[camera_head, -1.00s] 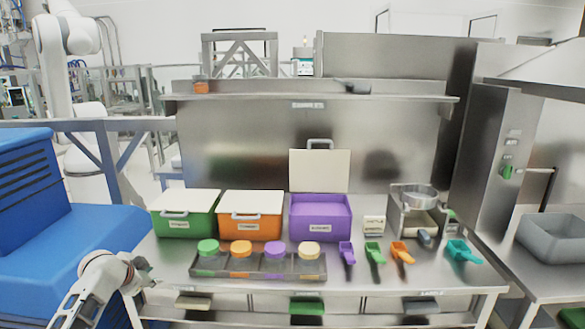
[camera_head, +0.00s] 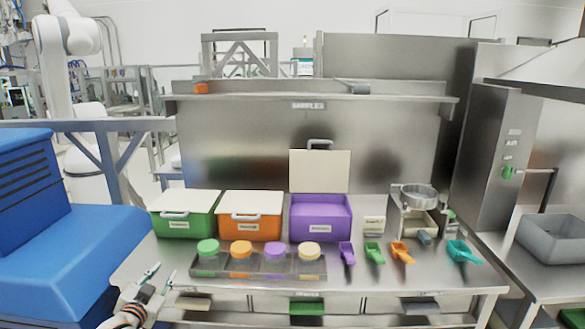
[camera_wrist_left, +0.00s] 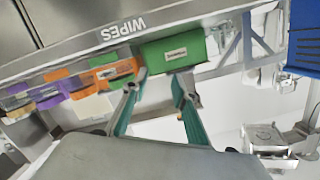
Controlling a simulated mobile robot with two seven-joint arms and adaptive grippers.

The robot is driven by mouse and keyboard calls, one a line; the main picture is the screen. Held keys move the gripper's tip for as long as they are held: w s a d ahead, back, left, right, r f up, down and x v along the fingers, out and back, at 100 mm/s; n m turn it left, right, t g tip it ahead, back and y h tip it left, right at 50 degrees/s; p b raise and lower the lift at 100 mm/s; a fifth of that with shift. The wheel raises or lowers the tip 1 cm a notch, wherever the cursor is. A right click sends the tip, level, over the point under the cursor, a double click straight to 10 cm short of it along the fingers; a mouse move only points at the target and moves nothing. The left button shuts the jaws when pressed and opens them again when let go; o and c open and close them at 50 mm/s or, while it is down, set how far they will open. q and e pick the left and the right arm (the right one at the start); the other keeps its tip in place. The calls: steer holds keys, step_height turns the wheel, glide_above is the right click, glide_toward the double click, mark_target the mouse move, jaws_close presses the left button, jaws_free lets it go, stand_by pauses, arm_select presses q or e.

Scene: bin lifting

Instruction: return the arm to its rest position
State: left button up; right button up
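My left gripper (camera_head: 165,268) is at the lower left of the head view, at the table's front left corner. It is open and empty, its teal fingers pointing up and spread apart. The left wrist view shows the same two fingers apart with nothing between them (camera_wrist_left: 158,92). Most of my left arm is below the picture. My right gripper is in neither view.
A steel table (camera_head: 150,262) holds closed green (camera_head: 186,228) and orange bins (camera_head: 250,230), and a purple bin (camera_head: 320,228) with its lid raised. In front are a jar rack (camera_head: 290,273) and several scoops. A blue cabinet (camera_head: 75,240) stands left.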

arm_select(q)
steer(key=s+d+f+g+h, duration=0.1)
steer(key=s+d+f, duration=0.4)
steer(key=s, duration=0.8)
steer(key=s+d+f+g, duration=0.3)
steer(key=s+d+f, duration=0.2)
steer(key=s+f, duration=0.6)
steer(key=s+d+f+n+g+h, duration=0.1)
steer(key=s+d+f, duration=0.4)
steer(key=s, duration=1.1)
step_height(320, 180, down, 3)
steer(key=shift+d+g+h, duration=0.25)
steer(key=shift+g+h, duration=0.05)
steer(key=shift+g, duration=0.1)
